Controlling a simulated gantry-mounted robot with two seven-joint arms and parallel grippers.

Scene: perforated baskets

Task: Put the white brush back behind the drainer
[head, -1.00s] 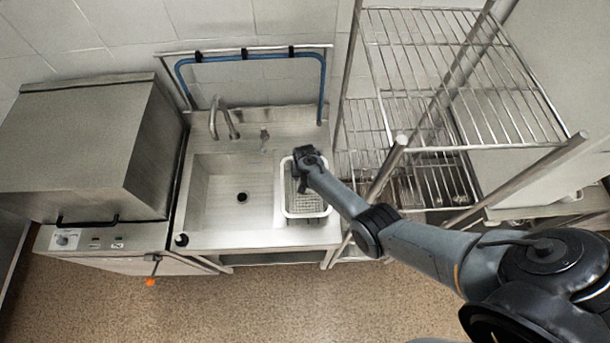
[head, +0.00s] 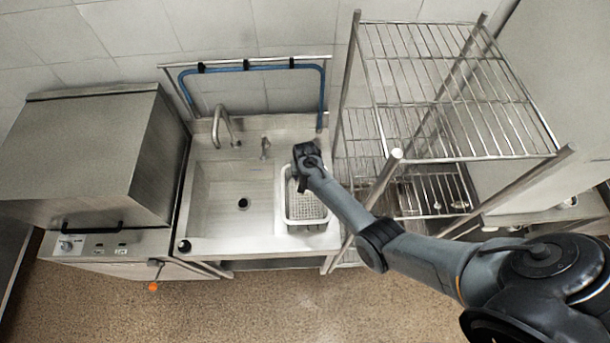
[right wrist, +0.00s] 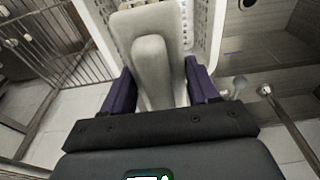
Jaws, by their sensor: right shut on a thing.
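The white brush (right wrist: 153,60) is a pale, blocky shape between the dark purple fingers of my right gripper (right wrist: 160,84) in the right wrist view. The fingers are shut on it. The drainer (head: 288,205) is a white perforated basket at the right side of the sink in the head view. Its perforated wall (right wrist: 207,28) shows beyond the brush in the right wrist view. In the head view my right gripper (head: 307,160) is over the drainer's back end, and it hides the brush there. I cannot tell whether the brush touches the drainer. My left gripper is not in view.
The steel sink basin (head: 222,215) lies open to the left of the drainer. A tap (head: 222,125) and a small fitting (head: 264,146) stand behind it. A wire shelf rack (head: 455,90) stands close on the right, beside my right arm.

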